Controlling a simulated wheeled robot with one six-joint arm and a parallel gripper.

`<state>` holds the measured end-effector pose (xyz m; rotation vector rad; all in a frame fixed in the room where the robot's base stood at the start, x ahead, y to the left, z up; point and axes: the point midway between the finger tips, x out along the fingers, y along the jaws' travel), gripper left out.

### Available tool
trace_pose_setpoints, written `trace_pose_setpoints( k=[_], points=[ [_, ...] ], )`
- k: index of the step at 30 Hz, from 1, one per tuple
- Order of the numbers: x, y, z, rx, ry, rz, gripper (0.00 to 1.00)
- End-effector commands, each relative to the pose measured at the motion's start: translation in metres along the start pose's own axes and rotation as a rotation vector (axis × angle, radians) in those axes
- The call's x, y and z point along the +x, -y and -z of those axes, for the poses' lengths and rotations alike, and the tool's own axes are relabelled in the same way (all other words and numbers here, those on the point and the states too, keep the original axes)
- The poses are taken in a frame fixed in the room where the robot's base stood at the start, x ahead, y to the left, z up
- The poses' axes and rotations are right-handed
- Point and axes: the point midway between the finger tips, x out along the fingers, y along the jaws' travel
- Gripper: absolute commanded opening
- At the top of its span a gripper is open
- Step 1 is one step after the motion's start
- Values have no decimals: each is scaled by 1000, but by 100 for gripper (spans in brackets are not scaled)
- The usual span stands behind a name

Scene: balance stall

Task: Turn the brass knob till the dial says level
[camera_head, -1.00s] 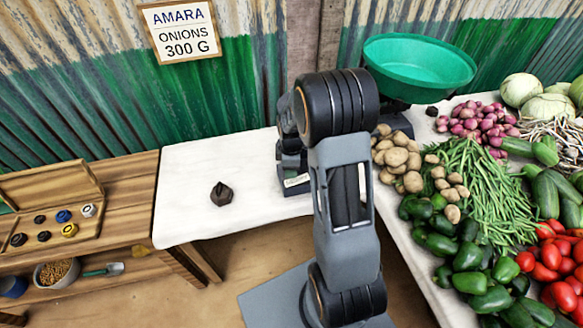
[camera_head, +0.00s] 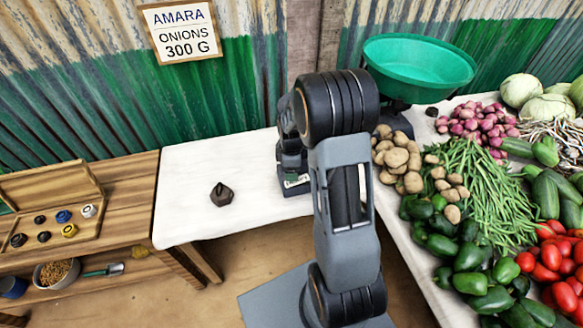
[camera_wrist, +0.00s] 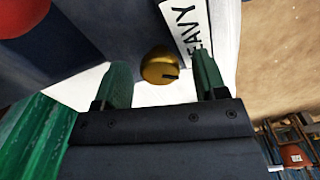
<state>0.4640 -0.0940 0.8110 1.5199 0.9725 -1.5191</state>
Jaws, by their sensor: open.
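The brass knob (camera_wrist: 160,66) shows in the wrist view, round with a dark slot mark on its right side. My gripper (camera_wrist: 161,78) is open, with one green finger on each side of the knob. There are gaps between both fingers and the knob, and no contact shows. A white dial plate (camera_wrist: 186,28) with black letters ending "EAVY" lies just above and right of the knob. The pointer and the level mark are not visible. In the head view the scale's green pan (camera_head: 420,68) stands behind my arm, which hides the knob and most of the scale body.
A dark weight (camera_head: 222,194) sits on the white table cloth (camera_head: 190,165), left of my arm. Potatoes (camera_head: 398,160), beans, peppers and tomatoes crowd the right side. A wooden box (camera_head: 50,190) of small weights is at the left. The cloth around the dark weight is clear.

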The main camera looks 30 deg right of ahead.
Motion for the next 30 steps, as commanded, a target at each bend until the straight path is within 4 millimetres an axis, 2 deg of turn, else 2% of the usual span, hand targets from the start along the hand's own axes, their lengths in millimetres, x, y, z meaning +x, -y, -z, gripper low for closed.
trace_pose_setpoints(
  k=[5,8,21,27,30],
  points=[
    [-2,0,0,0,0,0,66],
    [-10,-1,0,0,0,-3,66],
    [-94,-1,0,0,-1,-4,66],
    [-123,0,0,0,0,-3,66],
    [-131,0,0,0,0,-2,66]
  ],
)
